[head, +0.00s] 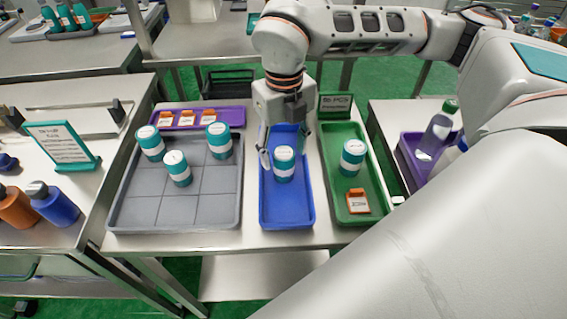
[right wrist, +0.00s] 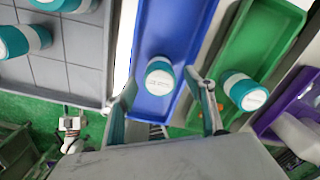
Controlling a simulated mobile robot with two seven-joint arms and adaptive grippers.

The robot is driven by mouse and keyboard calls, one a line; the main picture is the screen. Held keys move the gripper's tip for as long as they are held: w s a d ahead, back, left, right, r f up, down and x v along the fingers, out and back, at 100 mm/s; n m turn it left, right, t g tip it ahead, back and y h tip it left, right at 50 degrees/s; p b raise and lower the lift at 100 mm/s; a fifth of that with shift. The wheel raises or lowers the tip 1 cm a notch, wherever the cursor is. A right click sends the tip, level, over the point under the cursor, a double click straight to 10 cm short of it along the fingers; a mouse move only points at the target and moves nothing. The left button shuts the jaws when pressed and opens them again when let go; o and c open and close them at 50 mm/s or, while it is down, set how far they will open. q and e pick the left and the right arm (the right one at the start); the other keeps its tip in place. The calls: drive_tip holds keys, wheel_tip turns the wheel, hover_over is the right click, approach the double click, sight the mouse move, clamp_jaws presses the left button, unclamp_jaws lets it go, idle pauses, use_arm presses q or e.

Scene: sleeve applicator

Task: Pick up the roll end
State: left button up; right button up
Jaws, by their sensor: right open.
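I cannot make out a thing that is clearly a roll end. A teal and white cylinder (head: 284,163) stands in the blue tray (head: 287,213), below my right gripper (head: 281,150). The right gripper is open and empty, pointing down over the tray. In the right wrist view, the same cylinder (right wrist: 160,77) shows beyond the gap between the open fingers (right wrist: 168,105); I cannot tell whether they touch it. Another such cylinder (head: 353,157) stands in the green tray (head: 352,215), with an orange and white tag (head: 357,201). My left gripper is not in view.
A grey sectioned tray (head: 170,213) holds three similar cylinders. A purple tray (head: 232,117) with orange tags lies behind it. A dark sign (head: 336,104) stands behind the green tray. Bottles (head: 17,208) and a teal-framed sign (head: 62,147) stand on the left table.

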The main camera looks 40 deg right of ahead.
drive_tip(key=shift+f, duration=0.85)
drive_tip(key=shift+c, duration=0.5)
drive_tip(key=c, duration=1.1)
drive_tip(key=shift+r, duration=0.1)
drive_tip(key=shift+c, duration=0.2)
